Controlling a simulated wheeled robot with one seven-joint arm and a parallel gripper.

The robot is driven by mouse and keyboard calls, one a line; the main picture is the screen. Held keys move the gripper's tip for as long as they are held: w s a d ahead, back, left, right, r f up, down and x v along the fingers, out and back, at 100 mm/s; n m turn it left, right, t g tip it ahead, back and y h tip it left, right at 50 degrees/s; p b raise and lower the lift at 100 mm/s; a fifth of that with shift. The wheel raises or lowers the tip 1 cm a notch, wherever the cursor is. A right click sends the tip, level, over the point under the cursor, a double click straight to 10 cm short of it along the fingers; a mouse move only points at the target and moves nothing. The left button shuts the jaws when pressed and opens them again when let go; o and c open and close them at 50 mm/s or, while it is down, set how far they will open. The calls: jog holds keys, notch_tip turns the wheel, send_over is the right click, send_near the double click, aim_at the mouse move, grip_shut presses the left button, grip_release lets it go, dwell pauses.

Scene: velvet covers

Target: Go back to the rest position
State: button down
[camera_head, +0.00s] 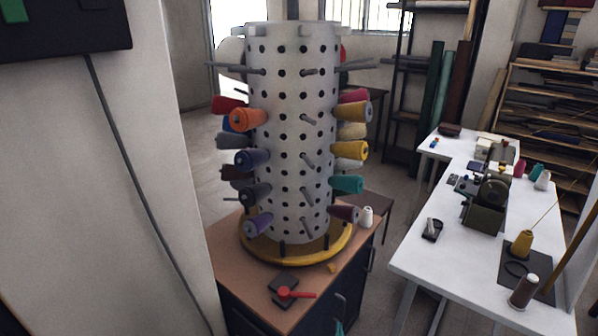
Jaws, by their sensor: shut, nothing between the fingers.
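My gripper and arm do not show in this view. A tall white perforated cylinder (291,140) stands upright on a round yellow base (262,253). Thread cones sit on pegs around it, among them an orange cone (247,119), a yellow cone (350,151), a teal cone (346,185) and a navy cone (252,159). Several pegs, such as the one at the upper middle, are bare. The far side of the cylinder is hidden.
The cylinder stands on a wood-topped cabinet (232,258) with a red-handled item (290,293) and a white cone (366,216). A white table (420,262) with a sewing machine (487,205) stands right. A wall (110,180) closes the left. Floor shows between cabinet and table.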

jog(key=s+a+r+m, duration=0.1)
jog(key=s+a, duration=0.8)
jog(key=s, duration=0.4)
jog(key=s+a, duration=0.8)
jog(key=s, duration=0.6)
jog(key=s+d+r+n+g+y, duration=0.1)
jog(key=s+r, duration=0.9)
jog(key=s, duration=0.2)
jog(key=s+d+r+n+g+y, duration=0.1)
jog(key=s+r+n, duration=0.1)
jog(key=s+r, duration=0.9)
jog(key=shift+s+d+n, duration=0.25)
jog(key=shift+s+n, duration=0.05)
jog(key=shift+s, duration=0.3)
